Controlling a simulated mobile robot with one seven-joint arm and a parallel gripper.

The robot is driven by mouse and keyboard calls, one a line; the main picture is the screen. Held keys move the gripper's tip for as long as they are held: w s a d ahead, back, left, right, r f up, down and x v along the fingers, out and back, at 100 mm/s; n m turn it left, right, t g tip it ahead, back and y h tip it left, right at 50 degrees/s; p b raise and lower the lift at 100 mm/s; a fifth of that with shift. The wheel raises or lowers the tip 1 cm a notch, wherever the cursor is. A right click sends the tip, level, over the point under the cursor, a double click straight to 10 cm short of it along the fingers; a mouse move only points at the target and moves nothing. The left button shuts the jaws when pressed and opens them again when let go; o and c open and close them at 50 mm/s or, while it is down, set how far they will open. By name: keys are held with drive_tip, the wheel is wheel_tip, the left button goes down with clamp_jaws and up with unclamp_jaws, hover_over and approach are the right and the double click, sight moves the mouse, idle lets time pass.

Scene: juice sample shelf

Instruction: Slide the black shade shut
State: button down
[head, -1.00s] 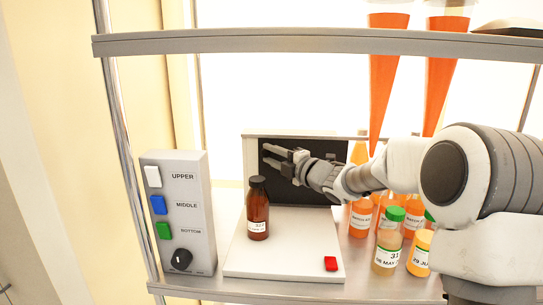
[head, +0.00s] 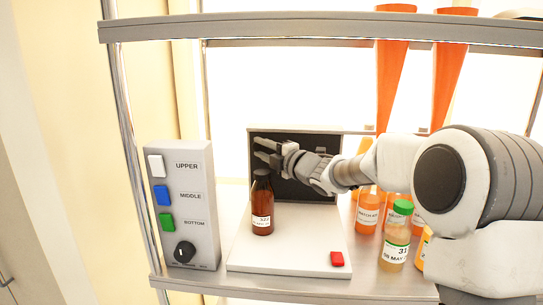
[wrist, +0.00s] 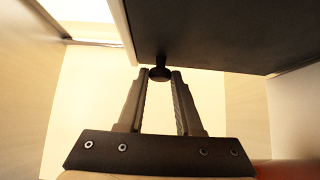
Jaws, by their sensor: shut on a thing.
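The black shade (head: 318,144) is a flat dark panel at the back of the white base, below a pale top rail. Dark panel fills nearly all the space I can see between the rail's left end and my arm. In the wrist view the shade (wrist: 215,35) spans the upper right, with a small black knob (wrist: 160,74) at its lower edge. My gripper (head: 258,150) reaches across the shade from the right, near its left end. Its fingers (wrist: 161,75) are shut on the knob. My wrist hides part of the shade.
A brown bottle (head: 262,205) stands on the white base (head: 290,255), just in front of my gripper. A control box (head: 183,205) stands left. Several juice bottles (head: 397,235) crowd below my arm. An upper shelf (head: 300,28) runs overhead.

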drive_tip(key=c, duration=0.6)
unclamp_jaws()
drive_tip(key=shift+a, duration=0.3)
drive_tip(key=shift+d, duration=0.1)
drive_tip(key=shift+s+d, duration=0.1)
drive_tip(key=shift+s+d, duration=0.2)
drive_tip(key=shift+d, duration=0.1)
drive_tip(key=b+v, duration=0.3)
drive_tip(key=v, duration=1.3)
drive_tip(key=shift+s+d, duration=0.15)
drive_tip(key=shift+s, duration=0.1)
